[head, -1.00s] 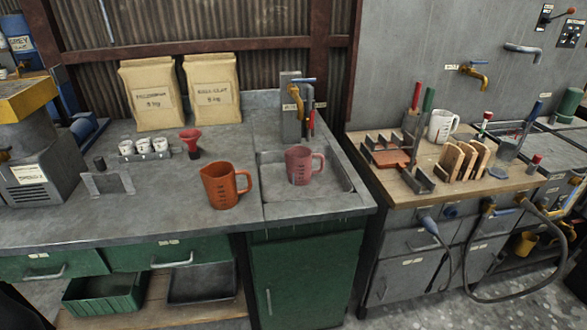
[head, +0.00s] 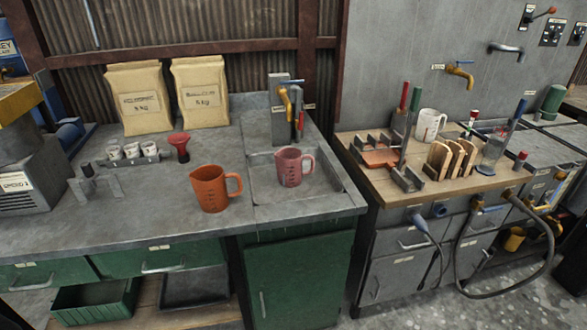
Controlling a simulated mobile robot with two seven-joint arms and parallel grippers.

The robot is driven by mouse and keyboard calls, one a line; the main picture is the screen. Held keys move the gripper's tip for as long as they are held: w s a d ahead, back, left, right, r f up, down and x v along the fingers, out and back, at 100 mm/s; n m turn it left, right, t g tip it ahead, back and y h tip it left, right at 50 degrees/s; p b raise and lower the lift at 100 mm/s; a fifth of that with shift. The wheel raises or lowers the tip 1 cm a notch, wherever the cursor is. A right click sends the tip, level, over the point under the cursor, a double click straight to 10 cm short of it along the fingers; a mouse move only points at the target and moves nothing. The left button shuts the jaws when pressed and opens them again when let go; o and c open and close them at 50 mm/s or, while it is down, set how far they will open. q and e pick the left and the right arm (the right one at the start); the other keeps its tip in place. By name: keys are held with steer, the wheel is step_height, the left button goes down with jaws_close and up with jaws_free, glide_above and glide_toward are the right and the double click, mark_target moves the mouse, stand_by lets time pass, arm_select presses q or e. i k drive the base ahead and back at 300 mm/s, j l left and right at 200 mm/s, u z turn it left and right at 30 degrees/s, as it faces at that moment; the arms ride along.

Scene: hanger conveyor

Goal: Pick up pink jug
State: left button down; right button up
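The pink jug (head: 289,167) stands upright in the shallow grey sink (head: 322,193), below a tap with a yellow spout (head: 284,97). Its handle points right. Dark marks show on its front. An orange jug (head: 210,189) stands on the grey counter just left of the sink, its handle also to the right. Neither of my grippers shows in the head view.
Two paper sacks (head: 138,98) stand at the back, with a red funnel (head: 179,146) and a rack of small white cups (head: 132,152) before them. A wooden-topped bench (head: 386,197) with a white jug (head: 429,125) stands right, across a gap. The counter front is clear.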

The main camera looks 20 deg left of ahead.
mark_target(297, 167)
steer(key=i+l+u, duration=0.1)
steer(key=u, duration=0.25)
steer(key=l+u, duration=0.4)
steer(key=i+l+u, duration=0.1)
steer(key=u, duration=0.25)
steer(key=l+u, duration=0.35)
steer(key=l, duration=1.25)
steer(key=k+l+u, duration=0.1)
steer(key=l, duration=0.55)
steer(key=k+l, duration=0.1)
steer(key=l, duration=0.6)
